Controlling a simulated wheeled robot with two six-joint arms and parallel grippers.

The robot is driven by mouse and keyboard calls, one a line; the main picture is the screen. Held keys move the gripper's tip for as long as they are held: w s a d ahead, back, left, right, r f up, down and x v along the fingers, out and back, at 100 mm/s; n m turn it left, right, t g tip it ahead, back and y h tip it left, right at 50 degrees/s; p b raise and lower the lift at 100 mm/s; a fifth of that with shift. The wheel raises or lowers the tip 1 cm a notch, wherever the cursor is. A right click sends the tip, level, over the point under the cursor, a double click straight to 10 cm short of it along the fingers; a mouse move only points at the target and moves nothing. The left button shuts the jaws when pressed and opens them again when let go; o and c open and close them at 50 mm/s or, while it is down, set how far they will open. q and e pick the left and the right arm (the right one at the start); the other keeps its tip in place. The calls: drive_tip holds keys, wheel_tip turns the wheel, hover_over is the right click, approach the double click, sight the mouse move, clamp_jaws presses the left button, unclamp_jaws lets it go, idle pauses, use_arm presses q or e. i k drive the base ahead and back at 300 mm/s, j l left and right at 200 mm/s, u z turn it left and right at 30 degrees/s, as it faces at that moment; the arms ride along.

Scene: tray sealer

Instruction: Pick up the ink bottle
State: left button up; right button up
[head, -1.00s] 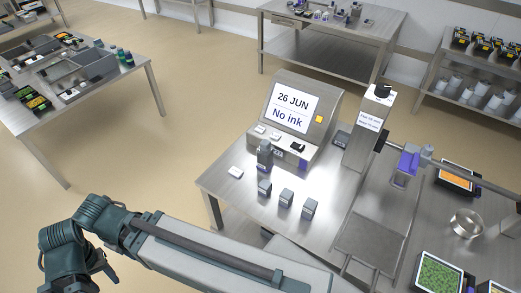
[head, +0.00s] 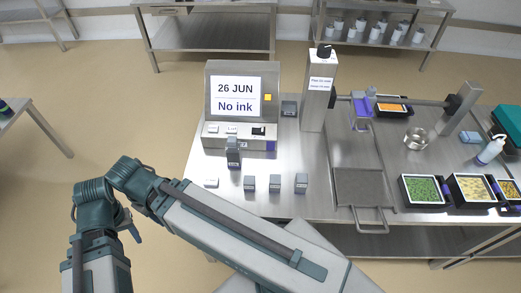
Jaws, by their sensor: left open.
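Three small grey bottles with dark, purplish lower parts stand in a row on the steel table: a left one (head: 250,183), a middle one (head: 275,183) and a right one (head: 301,183). A taller dark grey bottle-like item (head: 233,152) stands behind them, against the front of the date-coding machine (head: 214,88). Its screen reads "26 JUN" and "No ink". I cannot tell which of these is the ink bottle. My left arm crosses the lower left, in front of the table, but no gripper fingers show. My right gripper is not in view.
A small white block (head: 211,183) lies left of the bottles. A tall steel column (head: 318,95) and a metal plate with a handle (head: 358,186) stand to the right. Filled black trays, including a green one (head: 423,189), sit further right. The tabletop around the bottles is mostly clear.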

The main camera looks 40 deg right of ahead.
sight(233, 154)
drive_tip(key=i+j+z, duration=0.2)
drive_tip(key=z, duration=0.2)
drive_tip(key=i+j+z, duration=0.1)
drive_tip(key=j+z, duration=1.1)
drive_tip(key=i+j, duration=0.05)
drive_tip(key=j, duration=0.05)
